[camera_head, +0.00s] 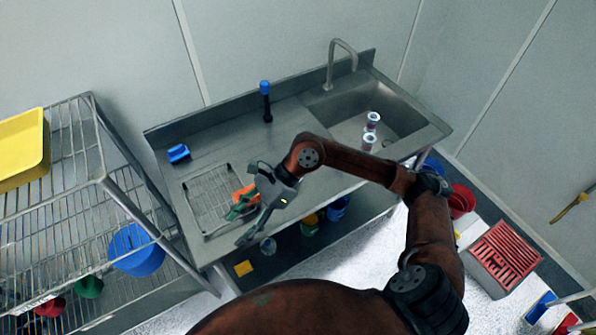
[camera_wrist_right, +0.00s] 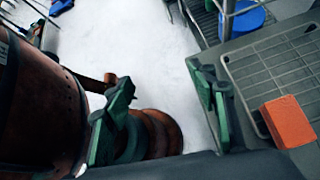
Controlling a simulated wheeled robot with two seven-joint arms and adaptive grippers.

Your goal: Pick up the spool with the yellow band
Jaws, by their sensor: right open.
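No spool with a yellow band can be made out clearly. My left gripper is not in view.
An orange block (camera_head: 240,196) lies on the wire-grid tray (camera_head: 208,178); it also shows in the right wrist view (camera_wrist_right: 288,122). A blue object (camera_head: 178,153) and a blue-topped dark upright (camera_head: 266,102) are on the counter. The faucet (camera_head: 332,62) rises behind the sink. The middle counter is clear.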

